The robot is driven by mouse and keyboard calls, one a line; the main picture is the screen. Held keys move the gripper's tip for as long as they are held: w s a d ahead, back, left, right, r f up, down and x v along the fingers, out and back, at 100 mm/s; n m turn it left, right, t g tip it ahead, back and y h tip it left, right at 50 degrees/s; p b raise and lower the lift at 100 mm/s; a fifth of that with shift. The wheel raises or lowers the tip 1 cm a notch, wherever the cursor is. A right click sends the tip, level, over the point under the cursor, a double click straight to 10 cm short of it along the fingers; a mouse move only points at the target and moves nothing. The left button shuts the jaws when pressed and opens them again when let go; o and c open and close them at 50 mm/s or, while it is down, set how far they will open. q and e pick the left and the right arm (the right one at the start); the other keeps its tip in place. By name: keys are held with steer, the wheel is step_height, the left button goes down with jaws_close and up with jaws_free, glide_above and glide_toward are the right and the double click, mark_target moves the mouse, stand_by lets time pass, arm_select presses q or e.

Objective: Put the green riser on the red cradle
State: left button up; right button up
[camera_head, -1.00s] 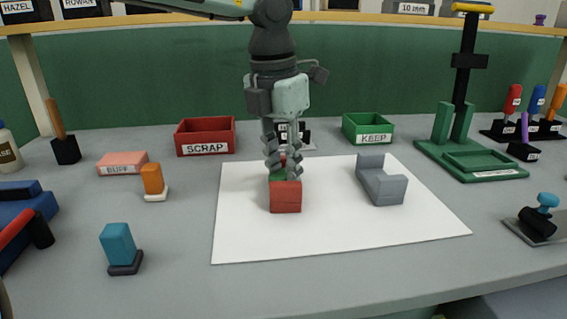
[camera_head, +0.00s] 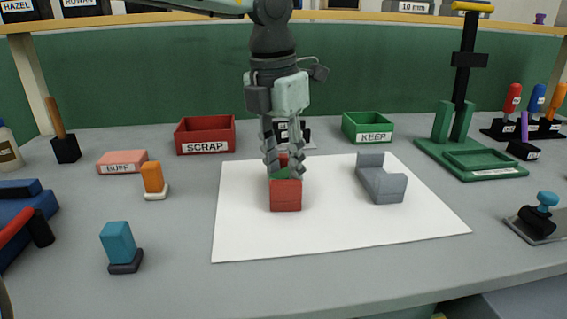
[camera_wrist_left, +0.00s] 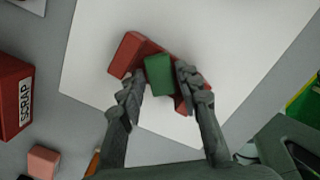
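The red cradle (camera_head: 286,196) stands on the white sheet, with one raised end facing the head camera. The green riser (camera_head: 281,174) sits in the cradle between its two raised ends; it also shows in the left wrist view (camera_wrist_left: 159,75). My left gripper (camera_head: 283,168) points straight down over the cradle. Its fingers (camera_wrist_left: 160,80) stand on either side of the riser, slightly apart from it, so it looks open. The front red end and the fingers partly hide the riser in the head view. My right gripper is in neither view.
A grey cradle-shaped block (camera_head: 382,182) lies to the right on the white sheet (camera_head: 330,235). A red SCRAP bin (camera_head: 205,137) and a green KEEP bin (camera_head: 367,128) stand behind. Orange (camera_head: 153,178) and teal (camera_head: 118,243) pieces stand left. The sheet's front is clear.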

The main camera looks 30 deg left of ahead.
mark_target(278, 177)
arm_select(q)
step_height(278, 177, up, 12)
steer(key=s, duration=0.1)
steer(key=shift+s+a, duration=0.15)
steer(key=shift+s, duration=0.05)
